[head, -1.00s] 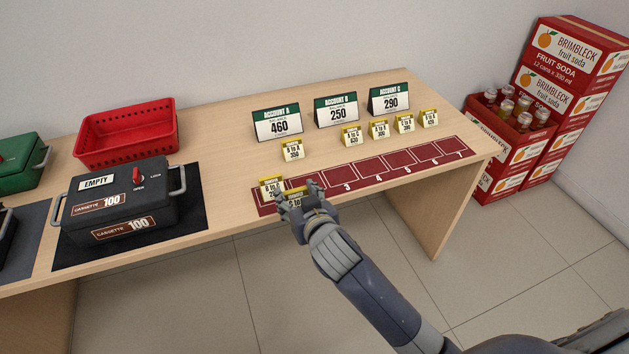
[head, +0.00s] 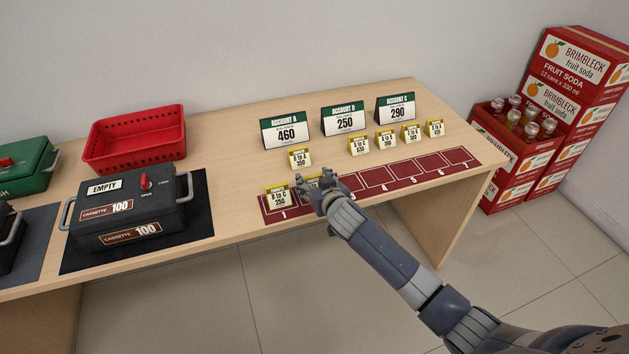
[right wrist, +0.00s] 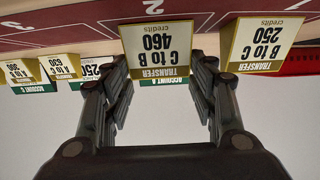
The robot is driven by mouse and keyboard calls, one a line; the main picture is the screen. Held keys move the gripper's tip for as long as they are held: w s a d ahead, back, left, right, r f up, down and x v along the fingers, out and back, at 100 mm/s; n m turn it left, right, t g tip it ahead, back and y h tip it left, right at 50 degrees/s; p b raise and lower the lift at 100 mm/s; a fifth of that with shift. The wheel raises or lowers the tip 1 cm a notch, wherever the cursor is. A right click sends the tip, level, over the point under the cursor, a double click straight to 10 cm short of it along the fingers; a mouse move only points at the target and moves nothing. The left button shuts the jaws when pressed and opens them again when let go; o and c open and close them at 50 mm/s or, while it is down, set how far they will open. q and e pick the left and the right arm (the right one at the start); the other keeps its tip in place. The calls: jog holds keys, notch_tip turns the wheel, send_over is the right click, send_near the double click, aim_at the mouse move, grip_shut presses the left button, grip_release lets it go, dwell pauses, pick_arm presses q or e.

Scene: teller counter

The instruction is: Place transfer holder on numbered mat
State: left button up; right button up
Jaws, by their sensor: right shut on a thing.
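My right gripper (head: 313,188) is shut on a yellow-edged transfer holder, mostly hidden by the fingers in the head view. In the right wrist view, which is upside down, this holder (right wrist: 157,50) reads "C to B 460" between the fingers (right wrist: 157,85). It is at space 2 of the dark red numbered mat (head: 417,167); I cannot tell whether it touches the mat. Another holder, "B to C 250" (head: 279,198), stands in space 1, just left of the gripper; it also shows in the right wrist view (right wrist: 262,45). My left gripper is not in view.
A "B to A" holder (head: 299,159) and several others (head: 385,140) stand behind the mat. Account signs A (head: 286,133), B (head: 344,119) and C (head: 396,107) are farther back. A black cassette (head: 125,210) and red basket (head: 135,140) are left. Mat spaces further right are clear.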

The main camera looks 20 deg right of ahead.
jog(key=o, duration=1.1)
jog(key=shift+f, duration=0.1)
jog(key=shift+c, duration=0.2)
jog(key=shift+r, duration=0.25)
jog(key=v, duration=1.2)
jog(key=shift+f, duration=0.15)
